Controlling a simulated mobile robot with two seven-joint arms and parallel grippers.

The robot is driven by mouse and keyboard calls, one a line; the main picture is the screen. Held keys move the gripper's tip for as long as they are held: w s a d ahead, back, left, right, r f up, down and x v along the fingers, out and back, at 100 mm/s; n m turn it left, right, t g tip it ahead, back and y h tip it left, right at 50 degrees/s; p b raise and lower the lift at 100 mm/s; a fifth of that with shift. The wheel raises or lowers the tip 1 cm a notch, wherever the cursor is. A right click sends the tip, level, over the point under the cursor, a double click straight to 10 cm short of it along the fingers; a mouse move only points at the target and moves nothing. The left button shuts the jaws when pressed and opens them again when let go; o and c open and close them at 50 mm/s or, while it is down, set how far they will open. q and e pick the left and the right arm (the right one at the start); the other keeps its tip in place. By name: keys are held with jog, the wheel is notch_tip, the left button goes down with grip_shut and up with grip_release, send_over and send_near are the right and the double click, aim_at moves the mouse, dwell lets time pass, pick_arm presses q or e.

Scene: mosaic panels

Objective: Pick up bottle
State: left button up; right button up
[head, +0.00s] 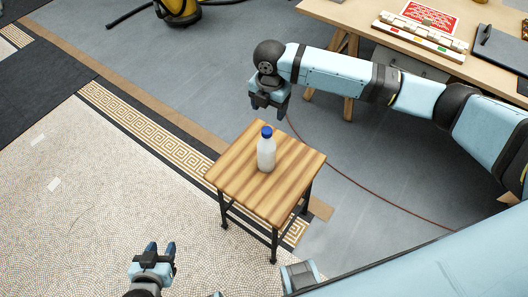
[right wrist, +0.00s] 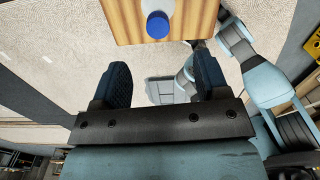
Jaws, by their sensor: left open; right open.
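A white bottle (head: 266,153) with a blue cap stands upright on a small striped wooden table (head: 234,174). In the right wrist view the bottle's blue cap (right wrist: 158,24) shows from above, beyond the fingertips, over part of the tabletop (right wrist: 126,18). My right gripper (head: 270,109) is open and empty. It points down above and beyond the table's far edge, apart from the bottle. Its two dark fingers (right wrist: 162,70) show spread in the right wrist view. My left gripper (head: 162,249) is open and empty at the lower left, well away from the table.
A workbench (head: 340,13) at the upper right carries a red patterned panel (head: 431,15), a long tray (head: 419,37) and a dark case (head: 500,50). A yellow and black machine (head: 180,12) stands at the top. A thin cable (head: 375,190) lies on the floor. The floor left of the table is open.

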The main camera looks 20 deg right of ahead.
aim_at(267, 130)
notch_tip(267, 130, down, 6)
jog(key=shift+f, duration=0.15)
jog(key=shift+a+f+p, duration=0.15)
jog(key=shift+f+p, duration=0.1)
jog(key=shift+f, duration=1.3)
jog(key=shift+a+f+p, duration=0.15)
jog(key=shift+f+p, duration=0.05)
jog(key=shift+f, duration=1.35)
jog(key=shift+c, duration=0.2)
grip_shut()
